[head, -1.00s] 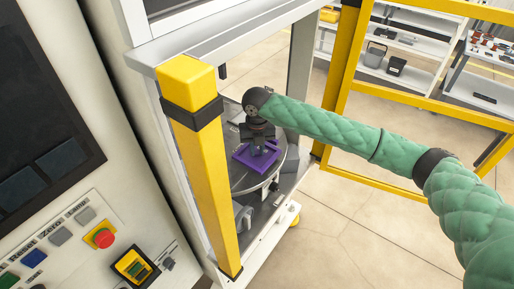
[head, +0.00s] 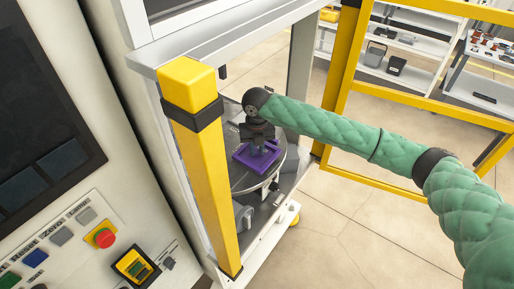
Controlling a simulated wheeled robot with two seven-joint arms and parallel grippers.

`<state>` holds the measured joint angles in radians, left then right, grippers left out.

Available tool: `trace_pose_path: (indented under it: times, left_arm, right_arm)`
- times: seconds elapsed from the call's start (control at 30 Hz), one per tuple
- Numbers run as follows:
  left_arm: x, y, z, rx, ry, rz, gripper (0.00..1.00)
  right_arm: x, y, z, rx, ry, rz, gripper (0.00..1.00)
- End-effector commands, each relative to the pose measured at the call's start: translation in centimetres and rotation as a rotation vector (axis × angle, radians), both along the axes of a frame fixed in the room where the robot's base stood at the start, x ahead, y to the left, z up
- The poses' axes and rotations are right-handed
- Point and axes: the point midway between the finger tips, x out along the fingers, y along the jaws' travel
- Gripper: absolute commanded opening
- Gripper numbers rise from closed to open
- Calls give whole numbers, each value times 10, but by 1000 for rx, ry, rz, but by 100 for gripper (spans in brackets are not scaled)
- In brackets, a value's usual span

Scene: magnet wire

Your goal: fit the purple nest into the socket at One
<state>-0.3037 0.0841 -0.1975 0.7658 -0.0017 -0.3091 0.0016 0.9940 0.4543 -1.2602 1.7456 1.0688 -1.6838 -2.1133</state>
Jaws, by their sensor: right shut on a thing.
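The purple nest (head: 242,155) is a flat, squarish purple frame in the middle of the head view, at the round grey turntable (head: 247,181) inside the machine. My right gripper (head: 259,148) points down from the end of the green arm and is shut on the nest. Whether the nest rests on the turntable or hangs just above it, I cannot tell. The socket at One is not visible; the nest and gripper cover that part of the turntable. My left gripper is not in view.
A yellow post (head: 203,170) stands in front of the turntable at left. A control panel (head: 95,250) with a red button (head: 104,237) is at lower left. A yellow frame (head: 430,97) and grey shelves (head: 400,70) are behind. The floor at right is clear.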

Motion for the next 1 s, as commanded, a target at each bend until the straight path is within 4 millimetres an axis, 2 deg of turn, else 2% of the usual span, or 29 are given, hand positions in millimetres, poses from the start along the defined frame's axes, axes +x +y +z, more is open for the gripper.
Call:
trace_pose_path:
  times: [0.17, 0.57, 0.77, 1.0]
  left_arm:
    - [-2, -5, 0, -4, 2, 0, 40]
    - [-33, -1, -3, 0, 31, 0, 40]
    - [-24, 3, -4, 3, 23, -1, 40]
    - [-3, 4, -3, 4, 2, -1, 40]
  right_arm:
    - [0, 0, 0, 0, 0, 0, 0]
    - [0, 0, -1, 0, 0, 0, 0]
    - [0, 0, -4, 0, 0, 0, 0]
    - [0, 0, -8, 0, 0, 0, 0]
